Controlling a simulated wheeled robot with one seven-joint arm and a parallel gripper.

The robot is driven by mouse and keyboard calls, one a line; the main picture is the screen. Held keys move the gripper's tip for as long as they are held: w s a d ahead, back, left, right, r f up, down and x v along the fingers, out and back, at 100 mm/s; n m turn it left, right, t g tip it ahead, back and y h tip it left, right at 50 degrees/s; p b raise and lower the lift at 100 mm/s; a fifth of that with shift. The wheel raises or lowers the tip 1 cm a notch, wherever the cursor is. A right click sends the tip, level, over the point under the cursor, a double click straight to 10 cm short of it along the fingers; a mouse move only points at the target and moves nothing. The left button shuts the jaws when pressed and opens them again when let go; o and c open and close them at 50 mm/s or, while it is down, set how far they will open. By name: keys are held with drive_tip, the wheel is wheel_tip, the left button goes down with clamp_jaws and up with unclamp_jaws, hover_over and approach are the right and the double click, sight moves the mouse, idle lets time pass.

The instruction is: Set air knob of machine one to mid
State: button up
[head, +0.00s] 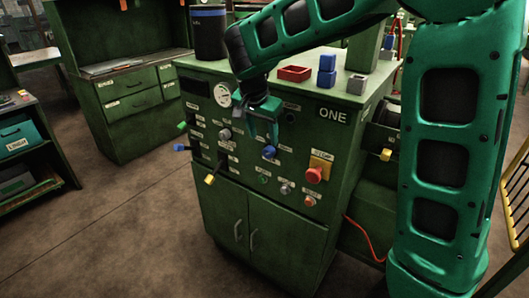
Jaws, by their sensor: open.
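Machine one (300,190) is the green cabinet with the white word ONE at the upper right of its front panel. A blue knob (269,152) sits mid-panel, with a grey knob (225,134) up to its left. The small labels are too small to read, so I cannot tell which knob is the air knob. My gripper (264,132) points down in front of the panel, open and empty, just above the blue knob in the picture. I cannot tell its distance from the panel. My gripper and arm hide part of the upper panel.
A red emergency button (314,175) on a yellow plate sits at the panel's right. Blue and yellow levers (210,179) stick out at the left. On top stand a red tray (294,74), blue blocks (327,70) and a dark canister (209,32). Floor on the left is clear.

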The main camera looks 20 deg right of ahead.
sight(266, 152)
drive_tip(key=x, duration=0.9)
drive_tip(key=c, duration=1)
drive_tip(key=shift+a, duration=0.1)
drive_tip(key=shift+c, duration=0.2)
